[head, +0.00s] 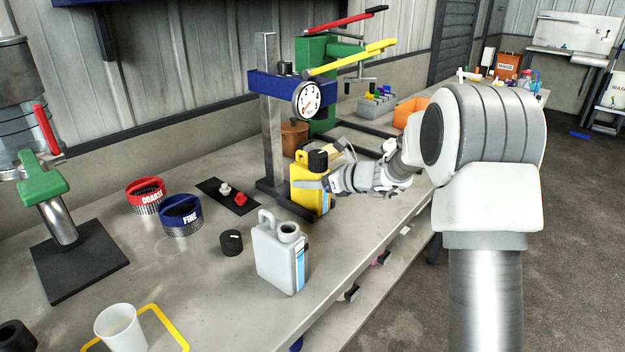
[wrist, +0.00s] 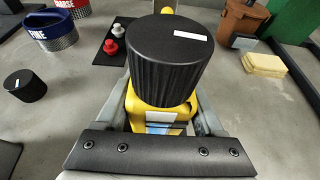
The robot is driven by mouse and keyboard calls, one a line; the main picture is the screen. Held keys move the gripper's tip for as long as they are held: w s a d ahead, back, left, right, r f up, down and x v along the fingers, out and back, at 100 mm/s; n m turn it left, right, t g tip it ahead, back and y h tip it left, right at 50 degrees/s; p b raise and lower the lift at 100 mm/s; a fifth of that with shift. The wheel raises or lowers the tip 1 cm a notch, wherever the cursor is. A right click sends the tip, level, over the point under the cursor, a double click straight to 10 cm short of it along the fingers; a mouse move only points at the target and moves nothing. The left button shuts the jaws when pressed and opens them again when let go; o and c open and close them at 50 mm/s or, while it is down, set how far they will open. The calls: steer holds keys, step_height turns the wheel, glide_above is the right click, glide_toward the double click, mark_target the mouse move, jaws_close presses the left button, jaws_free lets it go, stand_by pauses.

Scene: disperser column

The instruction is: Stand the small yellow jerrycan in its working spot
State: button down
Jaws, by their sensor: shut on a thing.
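The small yellow jerrycan (head: 298,174) with a black cap (head: 318,160) is upright beside the press column, at the middle of the bench. In the wrist view the yellow jerrycan (wrist: 160,118) is between my fingers, its big black cap hiding much of it. My gripper (head: 318,183) is shut on the jerrycan; it also shows in the wrist view (wrist: 163,115). I cannot tell whether its bottom touches the bench. A yellow outline (head: 178,328) is marked on the bench at the front left, with a white cup (head: 120,328) standing at it.
A grey open jerrycan (head: 280,262) and a loose black cap (head: 231,243) stand in front. A blue FINE ring (head: 181,216), a red COARSE ring (head: 146,196) and a black mat (head: 222,188) lie left. The gauge press (head: 271,130) rises behind my gripper. Bare bench lies between ring and cup.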

steer(key=shift+w+a, duration=0.1)
steer(key=shift+a, duration=0.05)
jaws_free()
steer(key=p+v, duration=0.3)
steer(key=v, duration=1.4)
steer(key=shift+d+p, duration=0.2)
steer(key=shift+p, duration=0.15)
steer(key=shift+s+r, duration=0.1)
steer(key=shift+s, duration=0.1)
